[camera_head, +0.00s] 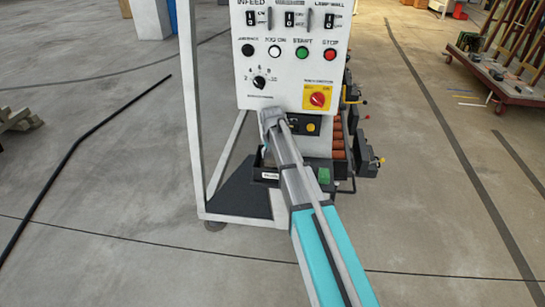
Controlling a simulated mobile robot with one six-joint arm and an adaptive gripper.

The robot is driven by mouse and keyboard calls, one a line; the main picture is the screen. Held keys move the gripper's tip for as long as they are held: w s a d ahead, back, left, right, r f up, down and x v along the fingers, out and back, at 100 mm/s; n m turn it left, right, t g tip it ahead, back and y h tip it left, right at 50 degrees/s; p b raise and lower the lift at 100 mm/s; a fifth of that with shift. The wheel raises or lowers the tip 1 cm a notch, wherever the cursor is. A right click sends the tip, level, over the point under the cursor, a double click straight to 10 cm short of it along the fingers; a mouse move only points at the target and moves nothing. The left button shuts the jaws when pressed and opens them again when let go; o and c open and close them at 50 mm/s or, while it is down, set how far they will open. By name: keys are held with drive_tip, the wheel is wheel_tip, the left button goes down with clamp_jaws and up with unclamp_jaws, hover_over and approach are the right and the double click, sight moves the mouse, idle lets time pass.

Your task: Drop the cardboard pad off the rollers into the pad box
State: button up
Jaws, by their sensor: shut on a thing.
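My arm reaches up from the lower right to the front of the machine, ending in a grey joint just under the control panel. My gripper's fingers do not show; they seem hidden by the arm or the machine. A dark open box (262,183) with a small white label, likely the pad box, sits low on the machine's front, partly behind my arm. Orange-brown rollers (338,143) are stacked at the machine's right side. I cannot make out the cardboard pad.
The white control panel (290,50) carries switches, coloured buttons and a red-yellow main switch (317,98). A white frame post (190,100) stands left of the box. Small clamps with knobs (367,160) jut out at the right. A wheeled rack (500,75) stands far right. The floor is open at both sides.

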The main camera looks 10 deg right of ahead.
sight(272, 159)
drive_tip(key=shift+f+b, duration=0.45)
drive_tip(key=shift+b, duration=0.05)
drive_tip(key=o, duration=0.8)
drive_tip(key=shift+r, duration=0.1)
drive_tip(key=r+p, duration=0.8)
drive_tip(key=s+r+p, duration=0.1)
drive_tip(key=r+p, duration=0.3)
drive_tip(key=p, duration=0.1)
drive_tip(key=shift+s+a+r, duration=0.1)
drive_tip(key=shift+a+r, duration=0.05)
drive_tip(key=shift+r, duration=0.2)
idle(0.6)
drive_tip(key=s+n, duration=0.1)
drive_tip(key=s, duration=0.8)
drive_tip(key=s+d+n, duration=0.1)
drive_tip(key=s, duration=0.8)
drive_tip(key=s+n+g, duration=0.1)
drive_tip(key=s, duration=0.9)
drive_tip(key=shift+d+n, duration=0.25)
drive_tip(key=shift+n, duration=0.05)
drive_tip(key=shift+w, duration=0.1)
